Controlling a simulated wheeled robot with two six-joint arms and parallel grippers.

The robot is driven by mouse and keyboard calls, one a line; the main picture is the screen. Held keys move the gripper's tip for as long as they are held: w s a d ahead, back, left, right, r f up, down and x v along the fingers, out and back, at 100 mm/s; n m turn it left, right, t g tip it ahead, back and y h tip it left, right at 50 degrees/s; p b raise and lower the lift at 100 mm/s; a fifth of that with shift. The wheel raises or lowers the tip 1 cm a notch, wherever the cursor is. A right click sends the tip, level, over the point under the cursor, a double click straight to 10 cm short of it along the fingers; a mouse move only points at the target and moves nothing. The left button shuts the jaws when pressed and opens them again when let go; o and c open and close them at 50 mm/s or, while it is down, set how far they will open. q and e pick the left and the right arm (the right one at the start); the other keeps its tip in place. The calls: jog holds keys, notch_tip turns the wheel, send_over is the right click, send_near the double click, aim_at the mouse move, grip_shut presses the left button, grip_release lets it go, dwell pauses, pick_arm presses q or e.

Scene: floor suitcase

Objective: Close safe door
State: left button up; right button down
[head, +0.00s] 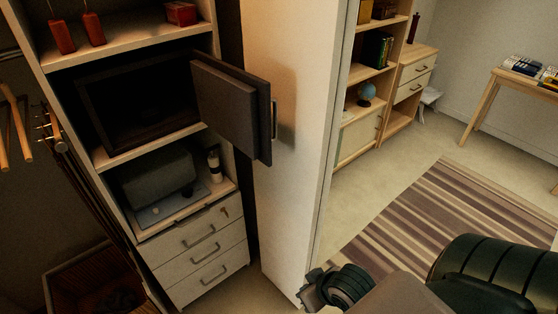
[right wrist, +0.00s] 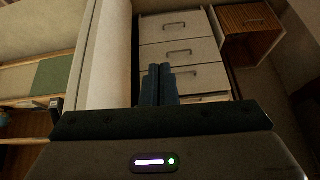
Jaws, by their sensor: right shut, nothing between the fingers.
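The dark safe (head: 138,108) sits on a middle shelf of the cabinet in the head view. Its thick grey door (head: 234,108) stands open, swung out to the right, with its edge in front of the white cabinet panel. The safe's interior is dark. My right gripper (right wrist: 159,72) shows in the right wrist view with its two dark fingers together and empty. It faces the white drawers, and the safe is not visible there. In the head view my right arm is at the bottom right, apart from the safe door. My left gripper is in neither view.
A tall white cabinet door (head: 288,150) stands just right of the safe door. Striped rug (head: 450,220) and open floor lie to the right.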

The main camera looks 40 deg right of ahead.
jog(key=w+d+r+m+t+y, duration=0.3)
jog(key=w+d+r+m+t, duration=0.2)
jog(key=w+d+r+m, duration=0.3)
jog(key=w+d+r+m+t+y, duration=0.3)
jog(key=w+d+r+m+t, duration=0.25)
jog(key=w+r, duration=0.45)
jog(key=b+x, duration=0.2)
jog(key=x, duration=0.6)
jog(key=shift+w+a+r, duration=0.2)
jog(key=shift+a+r, duration=0.15)
jog(key=shift+a, duration=0.2)
jog(key=shift+m, duration=0.25)
